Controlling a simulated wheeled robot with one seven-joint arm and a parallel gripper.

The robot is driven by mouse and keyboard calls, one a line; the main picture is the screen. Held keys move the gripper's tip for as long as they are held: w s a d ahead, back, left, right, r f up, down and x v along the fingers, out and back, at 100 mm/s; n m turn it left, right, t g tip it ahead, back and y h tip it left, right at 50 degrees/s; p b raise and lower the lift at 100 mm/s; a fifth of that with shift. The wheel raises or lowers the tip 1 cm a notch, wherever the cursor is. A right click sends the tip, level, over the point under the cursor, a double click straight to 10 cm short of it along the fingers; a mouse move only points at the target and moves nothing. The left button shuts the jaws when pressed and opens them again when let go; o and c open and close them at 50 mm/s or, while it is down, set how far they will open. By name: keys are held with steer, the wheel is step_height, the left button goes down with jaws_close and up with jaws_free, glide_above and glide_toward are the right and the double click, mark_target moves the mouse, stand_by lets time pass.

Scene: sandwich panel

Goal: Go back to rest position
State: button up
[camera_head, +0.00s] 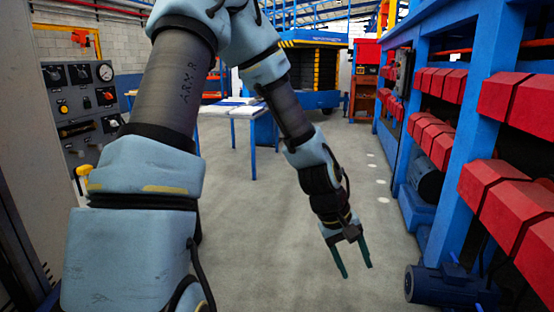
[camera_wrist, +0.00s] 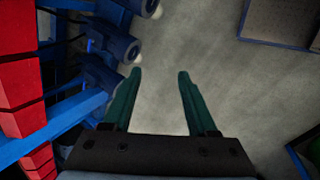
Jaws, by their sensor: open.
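My gripper (camera_head: 356,272) hangs at the end of my arm, pointing down over bare floor. Its two green fingers are apart with nothing between them. In the wrist view my gripper (camera_wrist: 161,75) shows the same open fingers with only grey concrete floor (camera_wrist: 160,110) behind them. My arm is bent, reaching up and then down in front of the head camera.
A control panel (camera_head: 84,98) stands at the left. A blue frame with red blocks (camera_head: 487,187) and a blue motor (camera_head: 450,287) lines the right. A blue-legged table (camera_head: 252,150) stands behind my arm. The middle floor is clear.

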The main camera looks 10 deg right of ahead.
steer(key=w+a+r+t+y, duration=0.1)
steer(key=a+r, duration=0.1)
steer(key=a, duration=0.7)
steer(key=w+a+r+t+y, duration=0.1)
steer(key=a+r+y, duration=0.1)
steer(key=a, duration=0.8)
steer(key=w+a+r+m+y, duration=0.1)
steer(key=a+r, duration=0.3)
steer(key=a, duration=0.6)
steer(key=shift+w+r+t, duration=0.15)
steer(key=shift+w+t, duration=0.1)
steer(key=shift+t, duration=0.15)
steer(key=shift+a, duration=0.1)
